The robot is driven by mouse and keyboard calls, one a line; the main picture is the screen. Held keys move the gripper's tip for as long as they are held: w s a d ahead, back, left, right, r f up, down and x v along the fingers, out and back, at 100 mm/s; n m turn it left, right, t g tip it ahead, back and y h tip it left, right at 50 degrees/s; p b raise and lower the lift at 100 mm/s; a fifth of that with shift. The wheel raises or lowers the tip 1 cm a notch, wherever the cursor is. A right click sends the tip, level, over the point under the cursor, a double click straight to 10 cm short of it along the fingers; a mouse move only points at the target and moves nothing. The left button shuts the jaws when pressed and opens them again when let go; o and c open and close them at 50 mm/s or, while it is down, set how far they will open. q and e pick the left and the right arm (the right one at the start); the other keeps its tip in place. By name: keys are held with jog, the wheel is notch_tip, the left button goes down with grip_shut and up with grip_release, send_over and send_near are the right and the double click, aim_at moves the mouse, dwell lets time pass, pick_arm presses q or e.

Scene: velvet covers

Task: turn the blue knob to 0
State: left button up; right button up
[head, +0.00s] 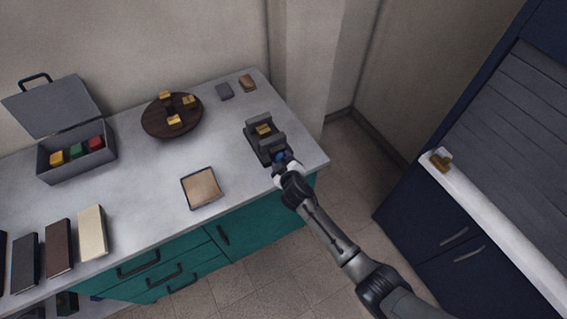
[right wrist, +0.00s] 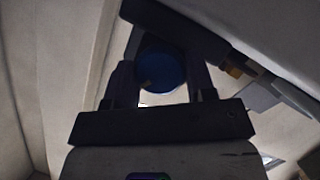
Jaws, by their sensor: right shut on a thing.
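The blue knob (right wrist: 160,72) shows in the right wrist view as a dark blue round face with a small yellowish mark at its lower left. My right gripper (right wrist: 160,80) is shut on it, one finger on each side. In the head view the knob (head: 280,156) is a small blue patch at the front of a dark grey device (head: 264,141) on the counter's right end, mostly hidden by my right gripper (head: 281,160). No readable digits show around the knob. My left gripper is not in view.
The grey counter (head: 150,205) holds an open box (head: 78,165) with coloured blocks, a round dark tray (head: 155,122) with yellow blocks, a tan-topped square (head: 202,187) and several books (head: 60,247). A white ledge (head: 490,232) stands right. Counter around the tan square is clear.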

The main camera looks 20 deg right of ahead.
jog(key=shift+a+f+n+h+b, duration=0.15)
jog(key=shift+n+h+b, duration=0.35)
jog(key=shift+n+b, duration=0.5)
jog(key=shift+n+t+b, duration=0.4)
jog(key=shift+n, duration=0.1)
jog(key=o, duration=0.9)
jog(key=shift+s, duration=0.1)
jog(key=shift+s+r, duration=0.2)
jog(key=shift+p+v, duration=1.25)
jog(key=shift+v, duration=5.35)
